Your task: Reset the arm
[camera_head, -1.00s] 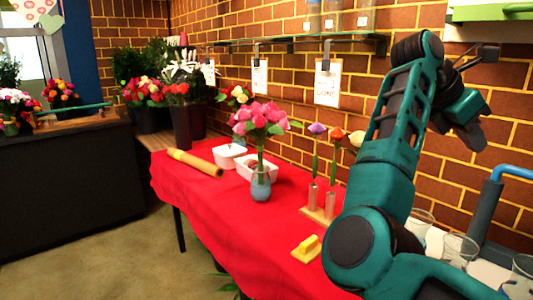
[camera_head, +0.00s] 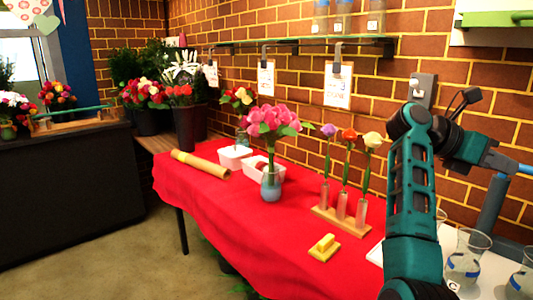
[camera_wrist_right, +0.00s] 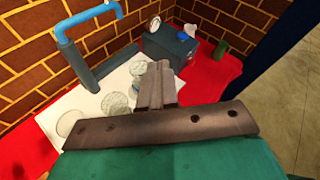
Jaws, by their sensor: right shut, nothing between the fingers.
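My right arm, teal and dark grey, rises at the right of the head view and bends over at its elbow. My right gripper (camera_head: 505,162) points right there, in front of the brick wall near the blue faucet. In the right wrist view its two grey fingers (camera_wrist_right: 156,75) are together with nothing between them. It is clear of the flowers and vases. My left gripper is in neither view.
A red-covered table (camera_head: 230,225) holds a pink bouquet in a blue vase (camera_head: 271,186), a wooden stand (camera_head: 338,222) with single flowers, a yellow block (camera_head: 325,245) and white tubs (camera_head: 235,157). Glasses (camera_head: 467,250) stand near the blue faucet (camera_wrist_right: 75,20).

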